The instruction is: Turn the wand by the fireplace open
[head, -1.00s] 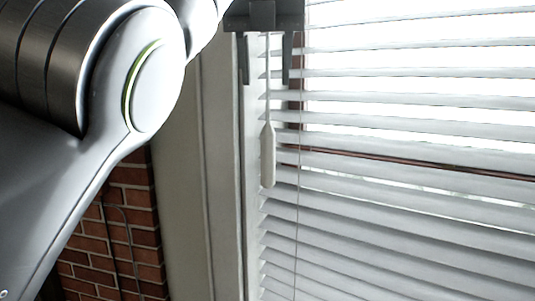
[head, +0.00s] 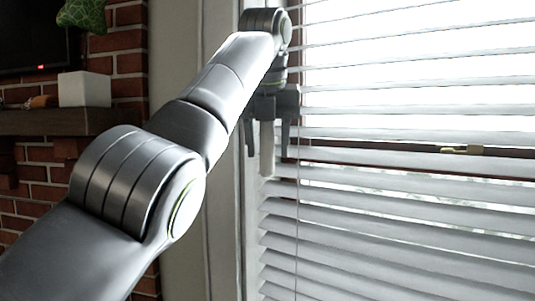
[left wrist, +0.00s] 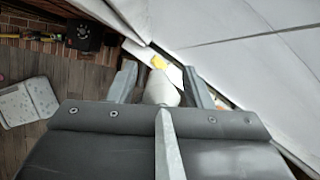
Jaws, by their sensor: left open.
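The wand (head: 267,152) is a thin rod with a thick white handle, hanging upright at the left edge of the white blinds (head: 390,205). The blinds' slats are tilted, with bright light between the upper ones. My left gripper (head: 267,150) points down at the handle, one finger on each side of it. The fingers are open and stand apart from the handle. In the left wrist view the pale handle (left wrist: 161,90) shows between the two fingers (left wrist: 161,84). The upper part of the wand is hidden behind my gripper. My right gripper is not in view.
A brick wall (head: 50,190) with a dark mantel (head: 60,122) stands at the left, a white box (head: 84,89) on it. The window frame (head: 222,215) runs just left of the wand. A thin cord (head: 297,230) hangs right of it. A latch (head: 462,149) sits on the window.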

